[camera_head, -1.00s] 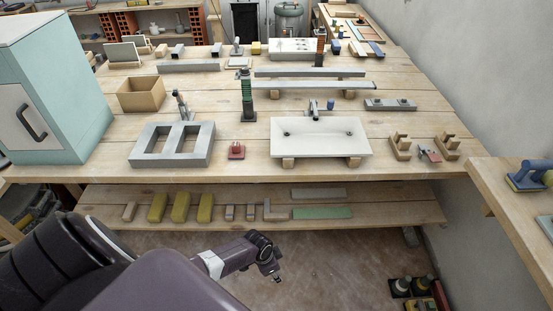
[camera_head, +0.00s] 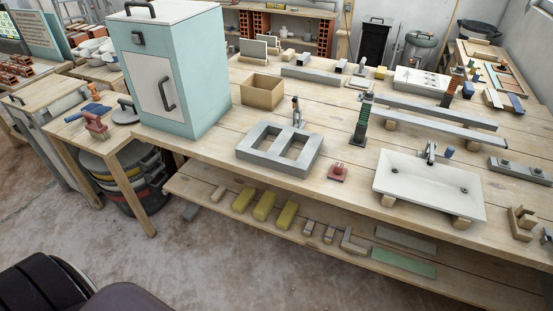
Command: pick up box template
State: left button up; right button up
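An open, empty-looking tan box (camera_head: 258,97) stands on the wooden workbench, right of the pale teal cabinet. A grey block frame with two rectangular openings (camera_head: 265,160) lies flat nearer the bench's front edge. I cannot tell for sure which of these is the box template. Neither of my grippers is in view. Only dark rounded parts of my own body show at the bottom left, well apart from the bench.
The teal cabinet (camera_head: 207,85) stands at the bench's left end. A white sink (camera_head: 415,182) and a red-based item (camera_head: 338,173) are to the right. A lower shelf holds yellow blocks (camera_head: 264,207). Buckets (camera_head: 120,180) sit under the left table (camera_head: 75,130). The floor in front is clear.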

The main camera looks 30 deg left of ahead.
aim_at(338, 172)
jog(key=i+l+u, duration=0.15)
jog(key=i+u, duration=0.2)
jog(key=i+l+u, duration=0.75)
jog(key=i+l+z, duration=0.3)
jog(key=i, duration=0.15)
jog(key=l+z, duration=0.1)
jog(key=z, duration=1.1)
jog(key=j+u, duration=0.1)
jog(key=u, duration=1.4)
jog(key=k+j, duration=0.05)
